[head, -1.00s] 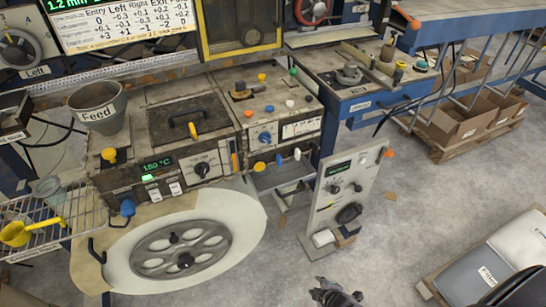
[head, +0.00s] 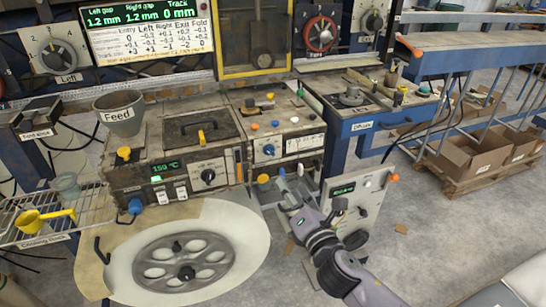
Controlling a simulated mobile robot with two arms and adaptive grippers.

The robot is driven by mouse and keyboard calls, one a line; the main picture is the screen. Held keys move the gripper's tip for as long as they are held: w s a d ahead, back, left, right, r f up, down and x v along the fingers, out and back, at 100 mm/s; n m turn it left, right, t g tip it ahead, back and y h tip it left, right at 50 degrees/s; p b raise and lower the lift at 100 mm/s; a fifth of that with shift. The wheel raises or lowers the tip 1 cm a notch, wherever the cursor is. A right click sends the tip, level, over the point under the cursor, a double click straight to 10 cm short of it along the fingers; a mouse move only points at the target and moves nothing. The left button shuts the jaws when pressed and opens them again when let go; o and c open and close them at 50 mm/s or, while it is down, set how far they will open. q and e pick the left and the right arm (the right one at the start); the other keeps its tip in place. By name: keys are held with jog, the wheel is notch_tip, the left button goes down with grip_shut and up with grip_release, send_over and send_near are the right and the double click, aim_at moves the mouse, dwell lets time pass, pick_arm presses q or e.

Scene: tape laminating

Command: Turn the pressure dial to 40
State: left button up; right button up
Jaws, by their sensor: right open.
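I cannot read which dial is marked pressure. A standing grey panel (head: 372,200) right of centre carries a green display (head: 343,189) and several knobs, partly hidden by my right arm. A black knob (head: 208,176) sits on the worn control box beside a green 150 °C display (head: 163,168). A small blue knob (head: 268,150) sits on the box to its right. My right gripper (head: 287,192) is open, in front of the row of small levers below that box and left of the standing panel. It appears to hold nothing. My left gripper is not in view.
A large round disc (head: 130,258) with a spoked wheel lies at the lower left. A wire rack (head: 30,225) with a yellow scoop is at the far left. A feed cup (head: 118,115) stands on the machine.

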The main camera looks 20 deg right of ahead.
aim_at(271, 154)
jog(key=w, duration=0.4)
jog(key=w+p, duration=0.1)
jog(key=w, duration=0.9)
jog(key=shift+a, duration=0.25)
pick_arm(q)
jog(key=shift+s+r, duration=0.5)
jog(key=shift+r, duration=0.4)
pick_arm(e)
jog(key=shift+c, duration=0.5)
grip_shut()
